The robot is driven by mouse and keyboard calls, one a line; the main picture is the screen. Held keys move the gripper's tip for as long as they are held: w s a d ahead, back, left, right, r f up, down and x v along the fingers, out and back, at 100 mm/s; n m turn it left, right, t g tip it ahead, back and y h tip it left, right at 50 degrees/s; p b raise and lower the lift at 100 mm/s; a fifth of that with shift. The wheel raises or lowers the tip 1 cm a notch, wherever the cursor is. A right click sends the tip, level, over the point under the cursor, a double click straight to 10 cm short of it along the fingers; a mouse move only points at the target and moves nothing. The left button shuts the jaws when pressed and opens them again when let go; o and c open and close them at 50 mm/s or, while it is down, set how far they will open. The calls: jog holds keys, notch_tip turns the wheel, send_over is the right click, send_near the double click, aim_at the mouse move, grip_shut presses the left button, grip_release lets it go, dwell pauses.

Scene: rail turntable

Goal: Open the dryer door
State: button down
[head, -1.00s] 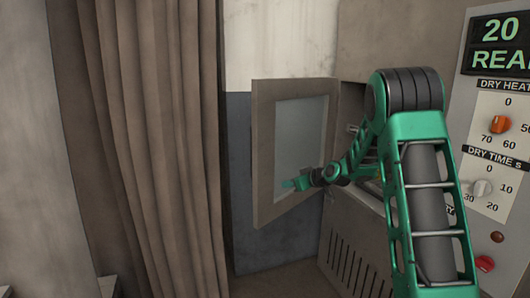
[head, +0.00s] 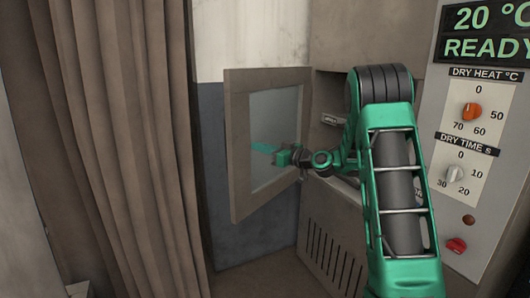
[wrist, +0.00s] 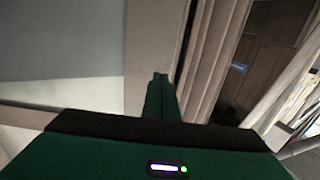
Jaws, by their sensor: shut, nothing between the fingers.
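The dryer door (head: 238,150) is a tan frame around a pale glass pane, and it stands swung open to the left of the dryer. My gripper (head: 264,148) is shut and empty, at the inner side of the door in front of the glass. In the wrist view my gripper's fingers (wrist: 160,95) are together beside the door frame (wrist: 152,45). I cannot tell whether they touch the door. My arm hides most of the dryer's opening. A small part of the dryer body (head: 325,225) with vent slots shows below.
The control panel (head: 475,130) with an orange heat knob (head: 471,111), a white time knob (head: 454,173) and a red button (head: 456,245) is at the right. A brown curtain (head: 135,130) hangs at the left, near the door's outer edge.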

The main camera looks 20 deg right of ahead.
aim_at(237, 141)
jog(key=x, duration=0.8)
jog(key=shift+w, duration=0.1)
